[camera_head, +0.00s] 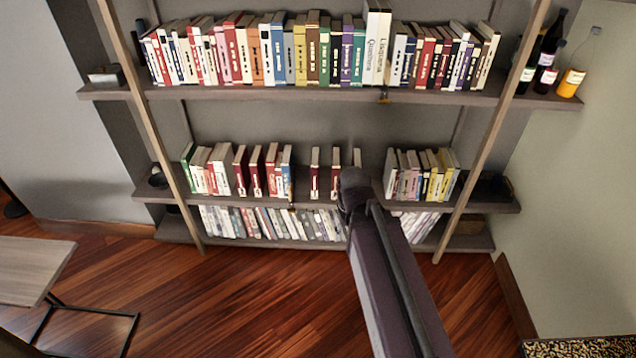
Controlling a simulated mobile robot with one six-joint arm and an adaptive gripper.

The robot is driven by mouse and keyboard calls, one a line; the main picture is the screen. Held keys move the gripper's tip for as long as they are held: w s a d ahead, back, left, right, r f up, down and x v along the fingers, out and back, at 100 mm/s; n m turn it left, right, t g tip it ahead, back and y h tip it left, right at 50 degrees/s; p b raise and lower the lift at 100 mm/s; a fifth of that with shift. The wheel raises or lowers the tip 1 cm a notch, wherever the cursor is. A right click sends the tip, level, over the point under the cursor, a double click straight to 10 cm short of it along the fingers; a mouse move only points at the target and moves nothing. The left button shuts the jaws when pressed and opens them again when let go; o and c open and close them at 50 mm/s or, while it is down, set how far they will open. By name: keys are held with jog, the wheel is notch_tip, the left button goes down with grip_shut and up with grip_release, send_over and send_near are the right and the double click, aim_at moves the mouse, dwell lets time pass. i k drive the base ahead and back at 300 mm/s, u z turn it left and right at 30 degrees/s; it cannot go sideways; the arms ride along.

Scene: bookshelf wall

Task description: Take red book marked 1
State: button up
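Several dark red books with pale bands stand upright on the middle shelf. Three of them are left of centre: one red book (240,171), another red book (256,172) and a third red book (272,169). A further red book (315,172) stands apart near the middle, with a similar red book (335,171) to its right. The spine marks are too small to read, so I cannot tell which is marked 1. My arm reaches up to the middle shelf and hides part of it. My gripper's fingers do not show; they may be behind the arm's dark end.
The top shelf (300,93) is packed with books, with bottles (548,60) at its right end. More books (420,175) stand right of my arm. The lowest shelf (185,231) holds pale books. A table (32,268) stands at left. The wooden floor (230,305) is open.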

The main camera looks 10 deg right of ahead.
aim_at(315, 158)
jog(key=u, duration=0.35)
jog(key=k, duration=0.2)
jog(key=z, duration=1.05)
jog(key=i, duration=0.9)
jog(key=u, duration=0.9)
